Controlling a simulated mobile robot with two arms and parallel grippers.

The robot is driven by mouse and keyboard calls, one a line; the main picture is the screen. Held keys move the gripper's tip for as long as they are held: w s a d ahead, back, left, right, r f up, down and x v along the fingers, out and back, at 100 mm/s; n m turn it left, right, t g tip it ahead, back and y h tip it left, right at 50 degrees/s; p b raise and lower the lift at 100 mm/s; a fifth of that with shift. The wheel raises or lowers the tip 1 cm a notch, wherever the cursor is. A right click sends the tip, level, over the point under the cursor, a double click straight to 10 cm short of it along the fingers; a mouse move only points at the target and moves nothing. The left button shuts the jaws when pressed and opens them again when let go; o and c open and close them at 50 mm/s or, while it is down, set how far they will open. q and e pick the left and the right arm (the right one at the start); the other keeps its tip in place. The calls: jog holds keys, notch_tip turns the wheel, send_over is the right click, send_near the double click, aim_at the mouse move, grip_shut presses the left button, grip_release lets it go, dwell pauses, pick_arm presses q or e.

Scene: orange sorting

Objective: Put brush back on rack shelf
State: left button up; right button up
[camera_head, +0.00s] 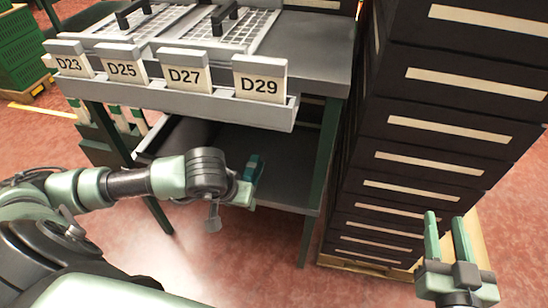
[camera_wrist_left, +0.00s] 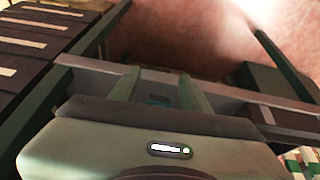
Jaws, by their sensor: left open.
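A small dark teal block (camera_head: 253,167), possibly part of the brush, shows at the end of my left gripper (camera_head: 243,193), over the rack's lower shelf (camera_head: 285,190). In the left wrist view the two fingers of my left gripper (camera_wrist_left: 158,76) stand apart, and a teal patch (camera_wrist_left: 160,100) shows between them near the grey shelf (camera_wrist_left: 228,98). I cannot tell whether the fingers touch it. The rest of the brush cannot be made out. My right gripper (camera_head: 445,222) is open and empty at the lower right, in front of the dark cabinet.
The rack's upper level has a label rail (camera_head: 180,98) with cards D23 to D29 above my left arm. A green rack leg (camera_head: 318,180) stands right of the gripper. Red floor (camera_head: 250,255) lies open in front.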

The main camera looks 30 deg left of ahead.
pick_arm(q)
jog(key=s+d+r+n+g+h, duration=0.1)
jog(key=s+d+n+h, duration=0.2)
jog(key=d, duration=0.6)
jog(key=s+d+r+n+g+h, duration=0.1)
jog(key=s+d+n+h, duration=0.15)
jog(key=d+h, duration=0.55)
jog(key=s+d+r+n+t+h, duration=0.1)
jog(key=d+r+n+h, duration=0.4)
jog(key=r, duration=0.4)
jog(key=s+d+r+n+h, duration=0.1)
jog(key=d+r+n+h, duration=0.2)
jog(key=d+r+n, duration=0.5)
jog(key=w+a+r+n+t+y, duration=0.2)
jog(key=w+a+r+n+t, duration=0.2)
jog(key=n+t, duration=0.6)
jog(key=w+a+r+n+t+y, duration=0.2)
jog(key=w+a+r+n+t, duration=0.25)
jog(key=n, duration=0.95)
jog(key=w+a+f+n+y, duration=0.1)
jog(key=a+f+n+y, duration=0.2)
jog(key=n, duration=0.9)
jog(key=w+a+f+n+y, duration=0.2)
jog(key=a+f+n+y, duration=0.2)
jog(key=f+n+y, duration=0.3)
notch_tip(320, 180, down, 3)
jog(key=n, duration=0.5)
jog(key=shift+w+a+f+g, duration=0.15)
jog(key=shift+w+f+g, duration=0.1)
jog(key=shift+g, duration=0.1)
